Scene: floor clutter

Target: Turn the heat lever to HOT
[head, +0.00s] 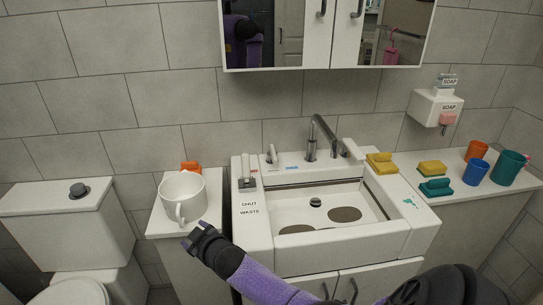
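The white sink (330,232) has a chrome faucet (318,135) at its back. A small chrome lever (271,154) stands left of the faucet, and a pale lever (352,149) stands on its right. A white upright lever (247,166) on a dark base is at the sink's left rim, above a "SHUT WASTE" label. I cannot read a HOT mark or tell which one is the heat lever. My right gripper (198,240) is low in front of the left counter, below the white mug and apart from the levers. Its finger opening is unclear. My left gripper is not in view.
A white mug (184,197) and an orange item (190,167) are on the left counter. Sponges (382,163) and cups (476,172) are at the right. A soap dispenser (435,107) hangs on the wall. A mirror cabinet (330,68) hangs above the sink.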

